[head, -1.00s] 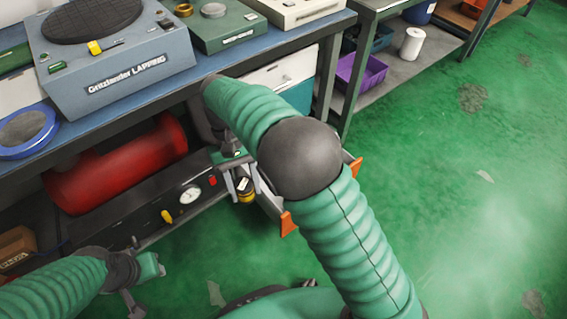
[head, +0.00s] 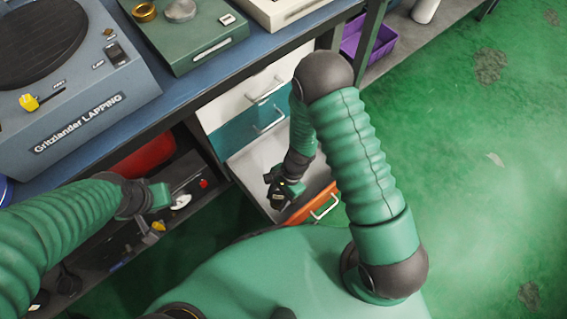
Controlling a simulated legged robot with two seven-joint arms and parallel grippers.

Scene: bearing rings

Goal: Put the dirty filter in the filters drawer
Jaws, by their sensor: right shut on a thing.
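My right gripper (head: 283,191) reaches down over an open bottom drawer and is shut on the dirty filter (head: 277,201), a small dark thing with a pale yellowish mark, mostly hidden by the gripper. The open drawer (head: 246,165) has a pale grey inside and an orange front (head: 308,206) with a metal handle. The filter appears over the drawer's interior, near its orange front; I cannot tell whether it touches the bottom. No drawer label is readable. My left gripper (head: 160,196) is at the left in front of the bench's lower shelf, its fingers unclear.
Above the open drawer are a shut teal drawer (head: 240,133) and a shut white drawer (head: 240,102). The blue bench top (head: 160,112) overhangs at the left, carrying a lapping machine (head: 70,85) and a green box (head: 190,38). A purple bin (head: 372,42) stands farther back. Green floor is clear at right.

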